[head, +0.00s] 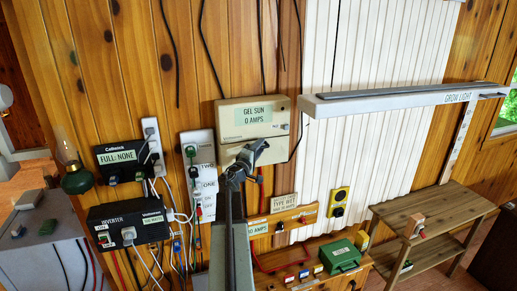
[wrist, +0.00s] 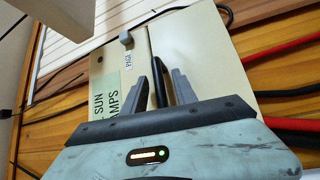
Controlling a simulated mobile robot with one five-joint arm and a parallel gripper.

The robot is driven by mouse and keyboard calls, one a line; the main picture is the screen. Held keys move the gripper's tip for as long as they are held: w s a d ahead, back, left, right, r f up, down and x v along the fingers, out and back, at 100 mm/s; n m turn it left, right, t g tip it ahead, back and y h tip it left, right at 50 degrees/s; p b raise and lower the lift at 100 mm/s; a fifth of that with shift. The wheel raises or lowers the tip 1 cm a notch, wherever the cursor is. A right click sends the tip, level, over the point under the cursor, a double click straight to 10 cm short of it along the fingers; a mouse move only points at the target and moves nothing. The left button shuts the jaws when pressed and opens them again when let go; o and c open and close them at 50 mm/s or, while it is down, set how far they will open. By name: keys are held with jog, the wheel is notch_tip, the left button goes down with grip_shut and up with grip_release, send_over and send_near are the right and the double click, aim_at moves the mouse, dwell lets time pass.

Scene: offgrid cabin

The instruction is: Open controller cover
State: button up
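The controller is a beige wall box (head: 236,133) with a pale green label reading "GEL SUN 0 AMPS" and a small grey knob or latch (head: 284,127) at its right. Its front looks closed. In the wrist view the beige box (wrist: 212,60) fills the middle, with the grey knob (wrist: 126,38) beyond the fingertips and a small white label (wrist: 130,62) near it. My gripper (head: 256,148) is in front of the box's lower edge. In the wrist view my gripper (wrist: 166,75) has its fingers apart, with a dark strip or cable showing between them; contact cannot be told.
A black inverter (head: 128,222), a black box (head: 120,161) and power strips with many cables crowd the wall at left. A grow light (head: 395,102) juts out at right. A wooden bench (head: 425,205) stands lower right. Black cables hang around the controller.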

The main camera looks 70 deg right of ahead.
jog(key=shift+c, duration=0.3)
grip_shut()
jog(key=shift+a, duration=0.1)
dwell(1.0)
